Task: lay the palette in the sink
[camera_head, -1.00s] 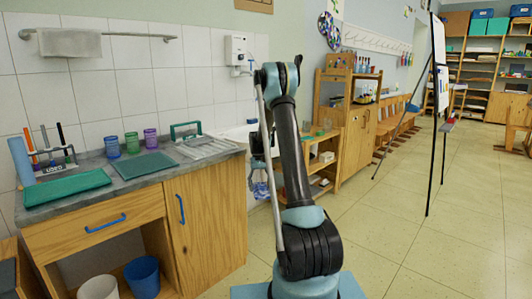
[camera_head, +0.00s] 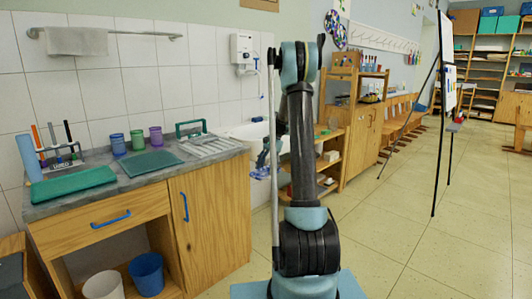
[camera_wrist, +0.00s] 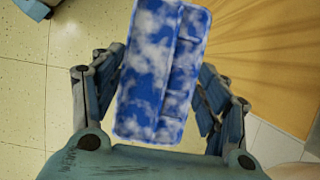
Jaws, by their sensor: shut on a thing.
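The palette (camera_wrist: 160,72) is a blue and white mottled, flat rectangular piece with a lengthwise ridge. My gripper (camera_wrist: 163,85) has a finger on each side of it and is shut on it. In the head view the palette (camera_head: 261,173) shows only as a small blue shape under my gripper (camera_head: 265,160), in front of the cabinet's right side, partly hidden by my arm. The white sink (camera_head: 245,131) is at the wall, right of the counter. My arm hides its right part, and its inside is hardly seen.
The grey counter (camera_head: 115,187) left of the sink holds a green tray (camera_head: 73,185), a dark green mat (camera_head: 150,163), several cups, a marker rack and a white drying rack (camera_head: 210,146). A wooden shelf (camera_head: 330,160) stands right of the sink. Floor at right is open.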

